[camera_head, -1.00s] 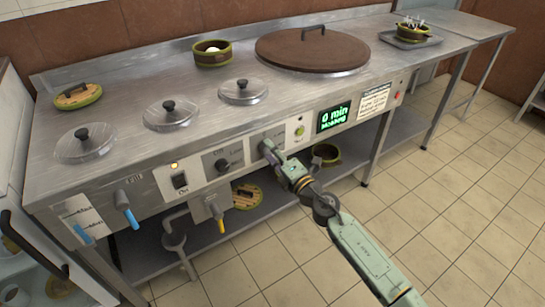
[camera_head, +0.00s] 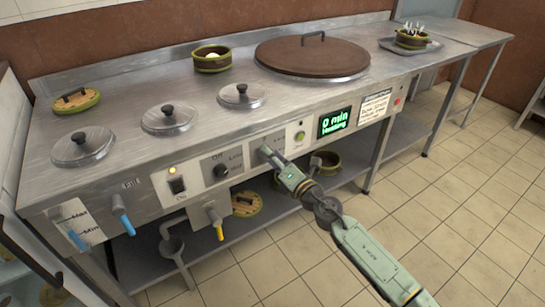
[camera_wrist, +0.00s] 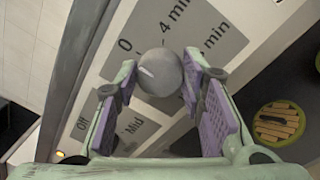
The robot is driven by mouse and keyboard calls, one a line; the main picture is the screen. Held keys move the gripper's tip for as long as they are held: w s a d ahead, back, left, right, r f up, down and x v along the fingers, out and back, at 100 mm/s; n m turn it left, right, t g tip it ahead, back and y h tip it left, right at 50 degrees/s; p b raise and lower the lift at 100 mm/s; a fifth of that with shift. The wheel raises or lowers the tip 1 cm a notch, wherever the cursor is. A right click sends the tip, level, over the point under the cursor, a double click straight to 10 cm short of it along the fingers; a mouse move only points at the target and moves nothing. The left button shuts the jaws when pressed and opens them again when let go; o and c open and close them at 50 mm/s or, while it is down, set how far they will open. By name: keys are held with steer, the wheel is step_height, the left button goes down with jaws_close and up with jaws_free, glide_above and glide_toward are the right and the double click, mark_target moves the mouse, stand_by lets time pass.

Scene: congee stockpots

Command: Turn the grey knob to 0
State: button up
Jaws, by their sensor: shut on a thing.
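The grey knob (camera_wrist: 160,72) is round, with a short white mark pointing up and left in the wrist view, roughly toward the printed "0" (camera_wrist: 125,45). My gripper (camera_head: 264,150) reaches the front panel of the steel counter, and in the head view it hides the knob. In the wrist view its purple-padded fingers stand on either side of the knob, shut on it. The green display (camera_head: 335,122) reads "0 min", with a smaller line below.
A yellow-handled tap (camera_head: 217,222) and blue-handled taps stick out at the left. A large brown lid (camera_head: 312,55) covers the big pot.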

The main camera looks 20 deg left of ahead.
steer(key=o, duration=1.2)
steer(key=shift+c, duration=0.2)
steer(key=v, duration=1.2)
